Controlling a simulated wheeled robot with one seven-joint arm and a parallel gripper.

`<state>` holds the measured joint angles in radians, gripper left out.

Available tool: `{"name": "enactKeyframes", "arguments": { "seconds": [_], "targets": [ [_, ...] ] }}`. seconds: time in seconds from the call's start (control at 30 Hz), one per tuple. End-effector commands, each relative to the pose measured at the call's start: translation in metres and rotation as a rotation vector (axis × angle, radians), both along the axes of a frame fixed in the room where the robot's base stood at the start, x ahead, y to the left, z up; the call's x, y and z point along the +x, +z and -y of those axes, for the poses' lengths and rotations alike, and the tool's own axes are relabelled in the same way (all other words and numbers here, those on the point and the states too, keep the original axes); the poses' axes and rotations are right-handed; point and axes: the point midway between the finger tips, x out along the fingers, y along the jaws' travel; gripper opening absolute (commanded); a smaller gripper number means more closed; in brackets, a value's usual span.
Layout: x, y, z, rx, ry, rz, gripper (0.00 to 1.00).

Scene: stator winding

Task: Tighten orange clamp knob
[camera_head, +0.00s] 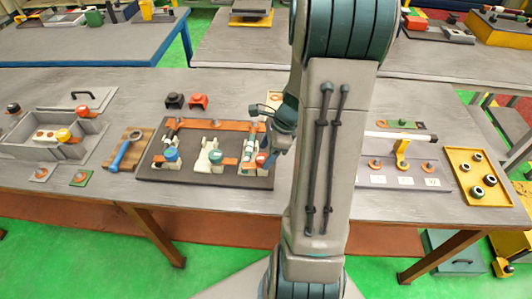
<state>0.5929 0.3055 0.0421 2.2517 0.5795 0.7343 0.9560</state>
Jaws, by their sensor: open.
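An orange-red knob (261,159) stands at the right end of the dark fixture board (160,179), close to my arm. Orange strips and a white part (208,156) also sit on that board. My arm link hides part of the wrist and the table right of the board.
A blue-handled tool (124,150) lies on a wooden block left of the board. A grey box (38,146) with an orange-yellow knob (64,135) is at the far left. A yellow tray (459,189) with black rings is at the right.

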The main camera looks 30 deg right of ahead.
Motion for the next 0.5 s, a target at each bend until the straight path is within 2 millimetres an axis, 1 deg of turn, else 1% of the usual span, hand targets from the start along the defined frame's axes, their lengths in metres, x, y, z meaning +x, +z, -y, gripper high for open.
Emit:
{"name": "enactKeyframes", "arguments": {
  "seconds": [0.03, 0.2, 0.47, 0.5],
  "targets": [
    [0.0004, -0.0056, -0.0021, 0.002, -0.001, -0.003, 0.62],
    [0.0023, -0.0140, -0.0054, 0.000, 0.000, 0.000, 0.62],
    [0.0025, -0.0151, -0.0060, -0.001, 0.001, 0.000, 0.62],
    [0.0026, -0.0150, -0.0059, -0.001, 0.001, 0.000, 0.53]
  ]
}}
